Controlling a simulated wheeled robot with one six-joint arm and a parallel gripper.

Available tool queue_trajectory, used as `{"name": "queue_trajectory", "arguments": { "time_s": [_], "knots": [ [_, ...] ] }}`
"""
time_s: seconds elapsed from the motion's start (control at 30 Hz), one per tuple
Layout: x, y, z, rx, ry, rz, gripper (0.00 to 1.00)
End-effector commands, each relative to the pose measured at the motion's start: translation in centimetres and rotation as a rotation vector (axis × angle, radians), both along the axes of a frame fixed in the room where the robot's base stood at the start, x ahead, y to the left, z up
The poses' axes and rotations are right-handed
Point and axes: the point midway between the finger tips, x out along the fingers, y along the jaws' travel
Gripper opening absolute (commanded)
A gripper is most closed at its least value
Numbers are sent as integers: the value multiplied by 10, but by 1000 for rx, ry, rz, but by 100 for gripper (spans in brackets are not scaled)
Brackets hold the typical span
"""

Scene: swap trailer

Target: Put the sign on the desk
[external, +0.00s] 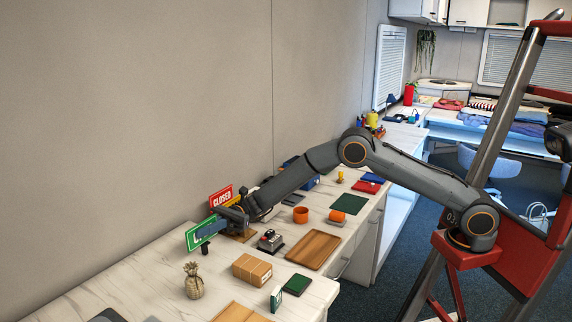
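A red sign reading "CLOSED" (221,199) stands upright near the wall, just behind my gripper. A green sign with white lettering (194,240) is tilted at the far left end of my arm. My gripper (212,227) overlaps the green sign in the picture and covers part of its face. I cannot tell whether its fingers are closed on the sign or only beside it. The desk (150,275) is a long pale marbled top along the wall. I cannot tell whether the green sign touches it.
Near my gripper stand a pineapple-shaped ornament (193,281), a cardboard box (252,270), a small black-and-grey device (270,241) and a wooden tray (313,250). An orange cup (301,215) is farther back. A small green card (276,299) stands at the front. The desk's left part is mostly clear.

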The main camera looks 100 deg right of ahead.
Motion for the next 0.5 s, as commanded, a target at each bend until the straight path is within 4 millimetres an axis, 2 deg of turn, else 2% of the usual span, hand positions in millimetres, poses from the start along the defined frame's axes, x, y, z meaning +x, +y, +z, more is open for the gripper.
{"name": "queue_trajectory", "arguments": {
  "time_s": [0.07, 0.1, 0.2, 0.5],
  "knots": [
    [0, 0, -4, 1, 1, 0, 0],
    [0, 0, -3, 1, 1, 0, 9],
    [0, 0, -3, 1, 1, 0, 23],
    [0, 0, -3, 1, 1, 0, 23]
  ]
}}
